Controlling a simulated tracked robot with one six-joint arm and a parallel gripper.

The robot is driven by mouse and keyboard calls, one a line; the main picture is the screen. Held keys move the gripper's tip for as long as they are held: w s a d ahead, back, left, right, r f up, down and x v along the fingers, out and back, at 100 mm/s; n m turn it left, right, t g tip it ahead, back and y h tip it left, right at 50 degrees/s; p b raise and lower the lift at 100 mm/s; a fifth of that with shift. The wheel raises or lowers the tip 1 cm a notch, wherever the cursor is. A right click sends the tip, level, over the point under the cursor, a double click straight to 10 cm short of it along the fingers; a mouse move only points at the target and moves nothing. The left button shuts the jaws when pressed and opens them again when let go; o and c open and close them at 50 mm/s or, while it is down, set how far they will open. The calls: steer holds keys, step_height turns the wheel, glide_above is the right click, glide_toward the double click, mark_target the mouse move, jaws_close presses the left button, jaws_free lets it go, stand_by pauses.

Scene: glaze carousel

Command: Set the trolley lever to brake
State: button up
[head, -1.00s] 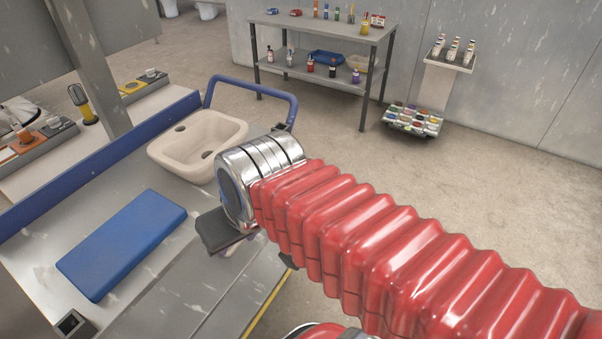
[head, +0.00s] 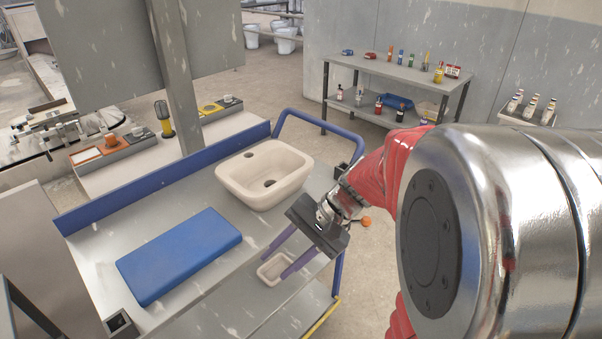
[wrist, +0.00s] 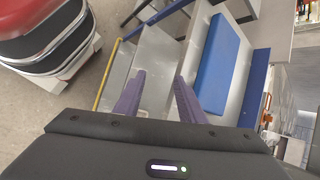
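The trolley (head: 90,250) is a grey metal cart with a blue back rail and a blue tubular handle (head: 322,122). It also shows in the wrist view (wrist: 152,60). My gripper (head: 266,270) is over the trolley's front right part, with its two purple fingers spread and nothing seen between them. In the wrist view my gripper (wrist: 159,75) also looks open and points toward the trolley. A small dark square fitting (head: 120,323) sits at the trolley's near left corner; I cannot tell whether it belongs to the lever. No lever is clearly visible.
A cream basin (head: 236,182) and a blue block (head: 180,256) rest on the trolley. A small pale tray (head: 273,271) lies below my fingers. A post (head: 180,90) stands behind the trolley. A shelf table (head: 385,70) with bottles is at the back; floor before it is mostly clear.

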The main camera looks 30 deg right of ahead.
steer(key=w+d+f+m+t+y, duration=0.3)
steer(key=w+d+m, duration=0.2)
steer(key=w+d, duration=0.15)
steer(key=m+t+h, duration=0.8)
steer(key=m+t, duration=0.4)
steer(key=m, duration=0.5)
glide_toward(358, 221)
steer(key=shift+s+d+r, duration=0.2)
steer(key=shift+s+d, duration=0.5)
steer(key=shift+s, duration=0.3)
steer(key=shift+w, duration=0.1)
steer(key=w+a, duration=0.2)
steer(key=w, duration=1.1)
steer(key=shift+w, duration=0.25)
jaws_close()
